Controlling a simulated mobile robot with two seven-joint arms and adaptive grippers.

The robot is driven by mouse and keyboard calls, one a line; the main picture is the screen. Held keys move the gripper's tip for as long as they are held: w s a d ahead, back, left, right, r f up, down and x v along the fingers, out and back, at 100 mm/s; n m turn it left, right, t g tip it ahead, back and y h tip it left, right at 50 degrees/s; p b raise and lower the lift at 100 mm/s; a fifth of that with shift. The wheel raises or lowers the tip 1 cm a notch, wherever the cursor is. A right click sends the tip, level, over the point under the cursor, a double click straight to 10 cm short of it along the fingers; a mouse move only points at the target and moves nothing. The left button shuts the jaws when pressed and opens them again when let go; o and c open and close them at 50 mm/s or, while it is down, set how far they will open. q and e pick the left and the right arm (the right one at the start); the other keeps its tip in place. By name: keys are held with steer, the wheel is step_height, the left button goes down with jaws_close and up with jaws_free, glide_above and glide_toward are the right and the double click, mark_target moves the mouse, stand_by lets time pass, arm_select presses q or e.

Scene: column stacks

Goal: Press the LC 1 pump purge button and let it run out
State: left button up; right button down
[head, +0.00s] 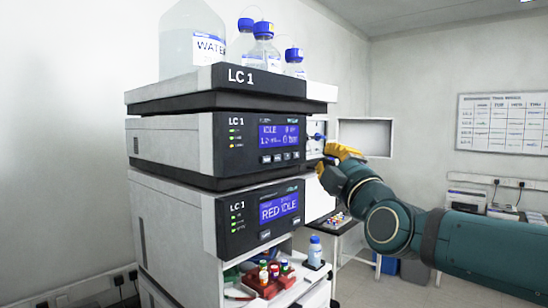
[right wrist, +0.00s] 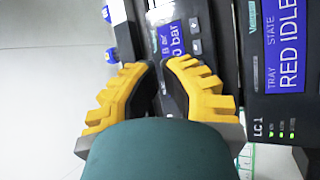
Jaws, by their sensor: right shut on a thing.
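The LC 1 pump (head: 170,145) is the upper module of the stack. Its blue display (head: 278,135) reads IDLE and 0 bar, with a row of small buttons (head: 278,158) below it. In the right wrist view the display (right wrist: 172,38) shows sideways beside the fingers. My right gripper (head: 328,156) is at the right of the pump's front, close to a small blue knob (head: 318,137). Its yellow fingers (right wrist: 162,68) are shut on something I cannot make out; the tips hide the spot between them. Whether the knob is touched I cannot tell. My left gripper is out of view.
Below the pump, another LC 1 module (head: 170,210) reads RED IDLE. Bottles, including a large water bottle (head: 192,45), stand on top. A shelf with coloured-cap vials (head: 268,280) and a blue-capped bottle (head: 315,252) juts out below.

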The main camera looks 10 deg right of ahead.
mark_target(277, 158)
steer(key=shift+s+d+r, duration=0.15)
steer(key=shift+r, duration=0.25)
